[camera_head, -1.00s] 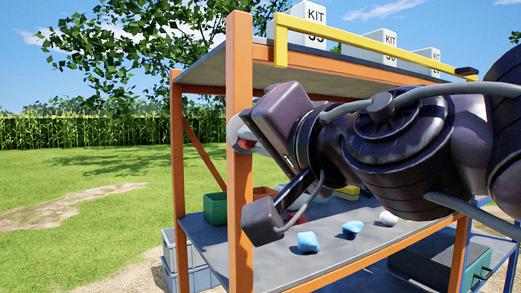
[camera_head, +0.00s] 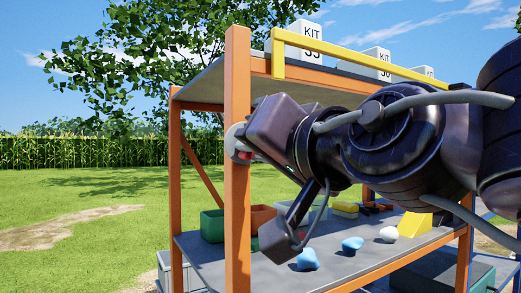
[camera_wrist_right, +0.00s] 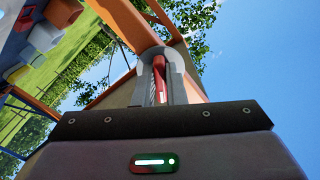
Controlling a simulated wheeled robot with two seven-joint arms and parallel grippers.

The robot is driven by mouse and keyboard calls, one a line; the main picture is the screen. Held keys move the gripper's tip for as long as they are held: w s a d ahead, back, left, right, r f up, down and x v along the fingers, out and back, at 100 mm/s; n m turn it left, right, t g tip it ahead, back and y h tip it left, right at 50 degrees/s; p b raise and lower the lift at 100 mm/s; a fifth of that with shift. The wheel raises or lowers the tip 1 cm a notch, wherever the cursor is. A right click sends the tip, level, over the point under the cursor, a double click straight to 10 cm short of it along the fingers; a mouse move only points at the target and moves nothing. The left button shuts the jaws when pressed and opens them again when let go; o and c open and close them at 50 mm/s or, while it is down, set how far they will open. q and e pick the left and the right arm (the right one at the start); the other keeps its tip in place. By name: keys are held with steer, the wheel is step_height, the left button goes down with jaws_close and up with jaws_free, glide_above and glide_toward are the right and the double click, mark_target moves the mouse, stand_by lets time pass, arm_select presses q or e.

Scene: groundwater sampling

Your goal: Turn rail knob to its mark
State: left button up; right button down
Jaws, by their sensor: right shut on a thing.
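The rail knob (camera_head: 236,142) is a grey round piece with red on it, at the orange front post of the shelf rack, partly hidden by the post and my gripper. My right gripper (camera_head: 246,152) reaches it from the right. In the right wrist view, the two grey fingers (camera_wrist_right: 162,82) are shut around the knob's narrow red grip (camera_wrist_right: 160,76). The knob's mark cannot be made out. My left gripper is not in view.
The orange post (camera_head: 237,200) stands close beside my right gripper. A yellow rail (camera_head: 350,58) runs along the top shelf before white kit boxes (camera_head: 305,42). The lower shelf holds blue lumps (camera_head: 307,260), a white lump (camera_head: 389,234), a green bin (camera_head: 212,226) and a yellow wedge (camera_head: 414,225).

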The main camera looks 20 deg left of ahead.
steer(key=shift+f, duration=0.15)
steer(key=shift+n+b, duration=0.65)
steer(key=shift+n, duration=0.25)
steer(key=c, duration=1.4)
jaws_free()
